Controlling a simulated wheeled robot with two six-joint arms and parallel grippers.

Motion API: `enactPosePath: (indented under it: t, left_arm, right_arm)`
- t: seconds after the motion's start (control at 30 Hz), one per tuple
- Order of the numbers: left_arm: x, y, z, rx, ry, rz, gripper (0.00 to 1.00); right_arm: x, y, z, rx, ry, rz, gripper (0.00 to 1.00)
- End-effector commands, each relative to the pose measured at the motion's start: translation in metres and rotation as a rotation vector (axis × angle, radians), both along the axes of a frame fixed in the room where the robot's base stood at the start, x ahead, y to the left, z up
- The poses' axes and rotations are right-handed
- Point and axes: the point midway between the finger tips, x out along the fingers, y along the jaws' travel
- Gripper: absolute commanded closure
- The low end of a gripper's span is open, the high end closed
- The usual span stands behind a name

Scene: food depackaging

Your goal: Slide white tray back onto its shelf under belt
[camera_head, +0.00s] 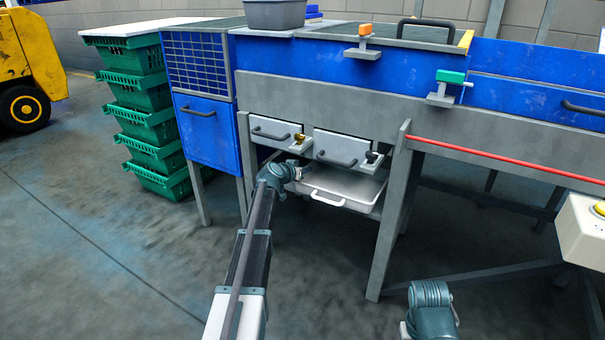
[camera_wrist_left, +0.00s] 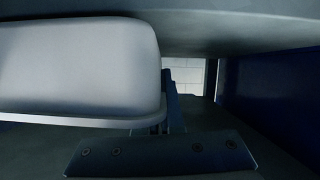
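The white tray (camera_head: 350,187) sits low under the belt machine, below two grey drawers. My left arm reaches in from below, and my left gripper (camera_head: 297,173) is at the tray's left rear side, beneath the left drawer. Its fingers are mostly hidden there. In the left wrist view, a pale rounded body with a rim (camera_wrist_left: 80,65), which looks like the tray, fills the left side close by. Whether the fingers touch it is unclear.
The left drawer (camera_head: 275,133) and right drawer (camera_head: 341,147) hang just above the tray. A grey leg (camera_head: 389,225) stands to its right, and a blue cabinet (camera_head: 208,130) to its left. Green crates (camera_head: 150,130) are stacked further left. The floor in front is clear.

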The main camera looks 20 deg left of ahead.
Motion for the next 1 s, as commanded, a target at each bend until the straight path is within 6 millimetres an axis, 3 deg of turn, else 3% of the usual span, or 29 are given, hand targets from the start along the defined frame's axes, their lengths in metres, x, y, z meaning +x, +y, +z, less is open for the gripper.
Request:
enactPosePath:
  t: [0.4, 1.0]
  left_arm:
    - [0.025, -0.002, 0.0, -0.002, -0.001, 0.0, 1.0]
    - [0.027, -0.003, 0.0, -0.002, -0.001, 0.0, 1.0]
  right_arm:
    - [0.0, 0.0, 0.0, 0.0, 0.0, 0.0, 1.0]
    - [0.0, 0.0, 0.0, 0.0, 0.0, 0.0, 1.0]
